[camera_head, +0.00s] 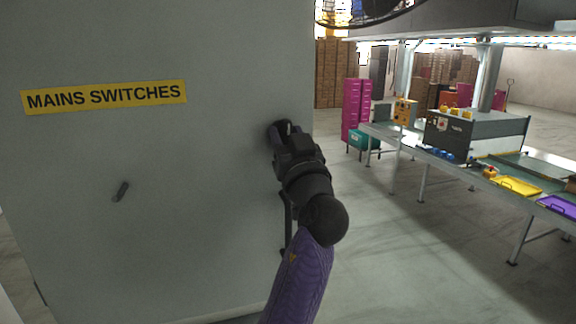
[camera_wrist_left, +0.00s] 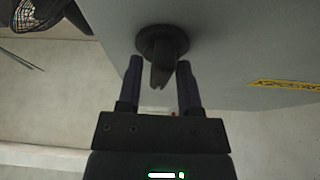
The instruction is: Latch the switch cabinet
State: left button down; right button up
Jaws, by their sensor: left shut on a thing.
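The grey switch cabinet (camera_head: 200,220) fills the left of the head view, with a yellow "MAINS SWITCHES" label (camera_head: 105,96). My left gripper (camera_head: 282,131) is at the right edge of that face, at the end of my purple-sleeved arm. In the left wrist view, a black latch knob (camera_wrist_left: 162,41) with a round base stands out from the cabinet. The left gripper's two fingers (camera_wrist_left: 160,66) are on either side of the knob's narrow tongue, shut on it. My right gripper is out of view.
A long workbench (camera_head: 470,165) with a dark machine (camera_head: 465,138), a yellow tray (camera_head: 518,187) and a purple tray (camera_head: 560,206) runs along the right. Pink cabinets (camera_head: 351,108) and stacked cartons (camera_head: 333,72) stand behind. The floor (camera_head: 400,270) between cabinet and bench is clear.

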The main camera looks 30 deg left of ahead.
pick_arm(q)
jog(key=shift+f+n+g+b, duration=0.3)
jog(key=shift+f+n+b, duration=0.05)
jog(key=shift+n+b, duration=0.05)
jog(key=shift+r, duration=0.3)
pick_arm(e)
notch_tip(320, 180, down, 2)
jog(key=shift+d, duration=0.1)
pick_arm(q)
jog(key=c, duration=0.6)
grip_release()
jog(key=shift+o, duration=0.2)
jog(key=b+v, duration=0.5)
jog(key=v, duration=0.5)
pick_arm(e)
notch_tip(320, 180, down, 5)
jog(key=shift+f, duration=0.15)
